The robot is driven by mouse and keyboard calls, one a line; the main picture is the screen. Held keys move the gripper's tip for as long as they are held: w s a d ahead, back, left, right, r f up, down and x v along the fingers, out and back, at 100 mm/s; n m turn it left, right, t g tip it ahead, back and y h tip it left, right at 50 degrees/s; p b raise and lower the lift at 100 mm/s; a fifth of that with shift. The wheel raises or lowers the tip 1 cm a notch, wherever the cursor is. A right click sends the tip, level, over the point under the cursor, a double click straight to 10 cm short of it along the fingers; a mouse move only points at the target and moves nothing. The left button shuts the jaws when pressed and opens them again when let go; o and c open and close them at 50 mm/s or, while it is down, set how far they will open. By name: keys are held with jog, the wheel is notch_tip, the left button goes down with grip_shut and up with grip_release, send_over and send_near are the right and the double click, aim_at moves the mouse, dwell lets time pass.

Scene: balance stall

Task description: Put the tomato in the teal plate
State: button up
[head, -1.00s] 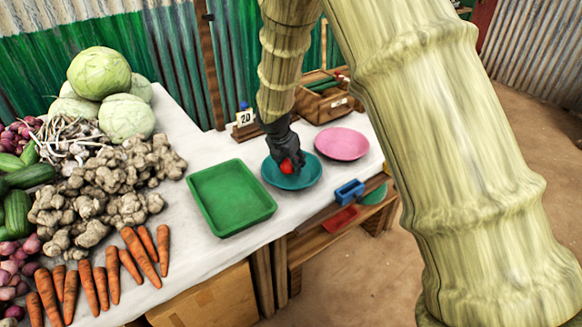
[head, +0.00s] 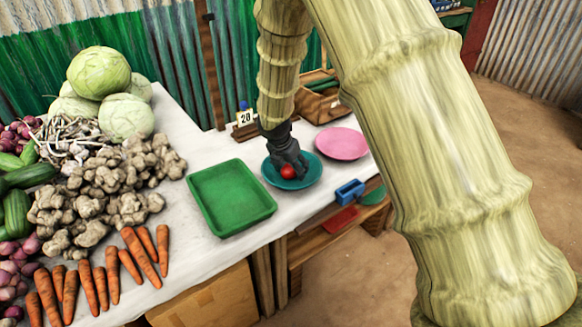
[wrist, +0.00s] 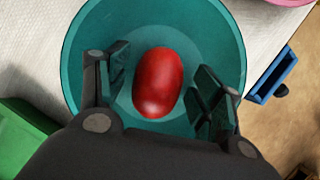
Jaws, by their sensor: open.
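The red tomato (head: 287,171) rests in the teal plate (head: 312,176) on the white tabletop. In the wrist view the tomato (wrist: 158,83) lies on the inner floor of the teal plate (wrist: 88,38), near its middle. My gripper (head: 290,163) is over the plate from above. In the wrist view my gripper (wrist: 160,95) is open, with one finger on each side of the tomato and visible gaps between them. The near rim of the plate is hidden by my gripper in the wrist view.
A green tray (head: 230,197) stands left of the plate and a pink plate (head: 342,143) behind it to the right. A blue container (head: 349,190) and a red tray (head: 340,219) are at the lower right. Ginger (head: 110,185), carrots (head: 140,252) and cabbages (head: 99,74) fill the left side.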

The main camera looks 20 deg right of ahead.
jog(key=v, duration=1.2)
jog(key=shift+p, duration=0.4)
